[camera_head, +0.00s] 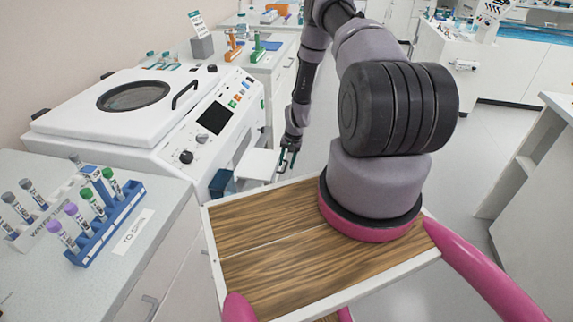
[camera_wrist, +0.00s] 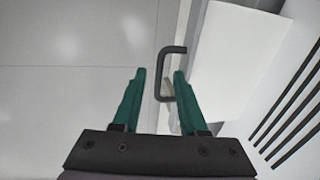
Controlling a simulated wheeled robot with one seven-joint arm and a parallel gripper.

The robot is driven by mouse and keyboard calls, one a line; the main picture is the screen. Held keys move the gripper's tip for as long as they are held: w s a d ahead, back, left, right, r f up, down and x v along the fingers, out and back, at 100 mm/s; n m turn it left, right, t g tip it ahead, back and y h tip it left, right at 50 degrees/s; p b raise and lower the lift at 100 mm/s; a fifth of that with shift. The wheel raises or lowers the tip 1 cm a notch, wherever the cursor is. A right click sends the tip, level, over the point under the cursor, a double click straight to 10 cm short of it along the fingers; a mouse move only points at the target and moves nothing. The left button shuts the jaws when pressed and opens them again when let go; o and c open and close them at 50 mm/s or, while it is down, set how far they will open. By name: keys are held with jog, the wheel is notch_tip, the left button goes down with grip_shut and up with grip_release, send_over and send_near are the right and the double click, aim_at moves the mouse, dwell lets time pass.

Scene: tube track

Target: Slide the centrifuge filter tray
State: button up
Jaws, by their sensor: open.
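The centrifuge (camera_head: 150,115) is the large white machine with a round lid window on the left bench. Its white filter tray (camera_head: 258,164) sticks out from the lower front. In the wrist view the tray (camera_wrist: 225,65) is a white slab to the right of my fingers, with a dark bracket handle (camera_wrist: 172,48) on its near end. My gripper (camera_head: 288,158) is at the tray's outer end. In the wrist view my gripper (camera_wrist: 159,76) is open, its green fingers on either side of part of the handle. Whether either finger touches the handle is unclear.
A blue rack (camera_head: 105,222) with capped tubes stands on the left bench. Dark vent slots (camera_wrist: 292,118) show at right in the wrist view. Open floor (camera_wrist: 75,75) lies left of the handle.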

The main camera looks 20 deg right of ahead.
jog(key=shift+f, duration=0.5)
jog(key=shift+c, duration=0.4)
grip_shut()
jog(key=shift+w+a, duration=0.1)
dwell(0.7)
